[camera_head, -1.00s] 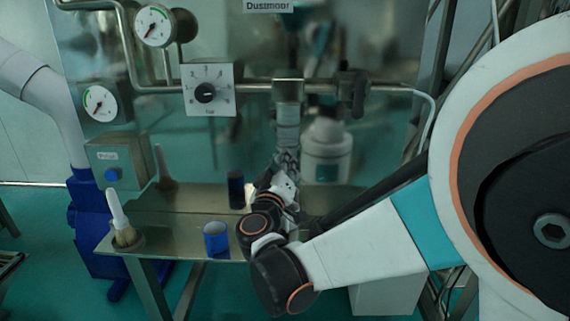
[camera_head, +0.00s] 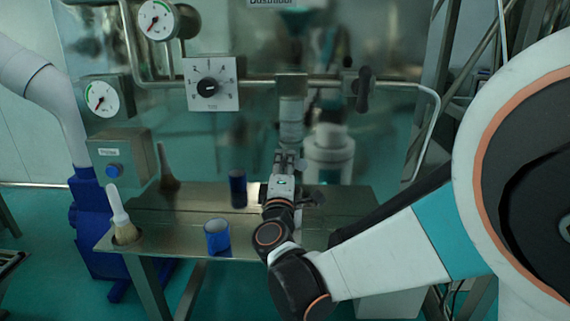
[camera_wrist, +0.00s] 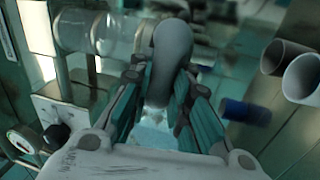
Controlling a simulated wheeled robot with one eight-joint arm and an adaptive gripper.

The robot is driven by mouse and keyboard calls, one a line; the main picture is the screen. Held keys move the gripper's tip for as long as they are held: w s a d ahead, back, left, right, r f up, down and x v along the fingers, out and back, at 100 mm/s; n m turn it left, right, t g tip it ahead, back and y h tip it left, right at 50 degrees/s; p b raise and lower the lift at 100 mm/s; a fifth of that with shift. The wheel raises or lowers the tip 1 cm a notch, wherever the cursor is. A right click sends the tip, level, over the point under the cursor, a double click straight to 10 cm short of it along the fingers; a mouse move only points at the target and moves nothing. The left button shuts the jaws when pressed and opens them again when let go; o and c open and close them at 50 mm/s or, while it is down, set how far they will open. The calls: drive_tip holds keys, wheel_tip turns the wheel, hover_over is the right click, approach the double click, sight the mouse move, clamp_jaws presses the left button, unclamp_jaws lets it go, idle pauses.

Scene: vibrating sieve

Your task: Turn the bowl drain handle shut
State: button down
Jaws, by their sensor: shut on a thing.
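A grey, rounded handle (camera_wrist: 172,60), which I take for the bowl drain handle, stands between my gripper's teal-padded fingers in the wrist view. My gripper (camera_wrist: 160,95) is shut on it, with a finger on each side. In the head view my gripper (camera_head: 288,160) is just below the grey cylindrical fitting (camera_head: 291,118) at the middle of the pipework. From there the handle is mostly hidden by the gripper, and its exact angle cannot be told.
A steel table (camera_head: 165,222) carries a blue cup (camera_head: 217,236), a dark blue cylinder (camera_head: 237,188) and a brush (camera_head: 122,222). A dial panel (camera_head: 210,84) and gauges (camera_head: 100,97) are at left.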

drive_tip(key=shift+s+f+n, duration=0.1)
drive_tip(key=shift+f+n, duration=0.05)
drive_tip(key=shift+n, duration=0.55)
drive_tip(key=c, duration=1.5)
unclamp_jaws()
drive_tip(key=shift+a, duration=0.1)
drive_tip(key=shift+o, duration=0.2)
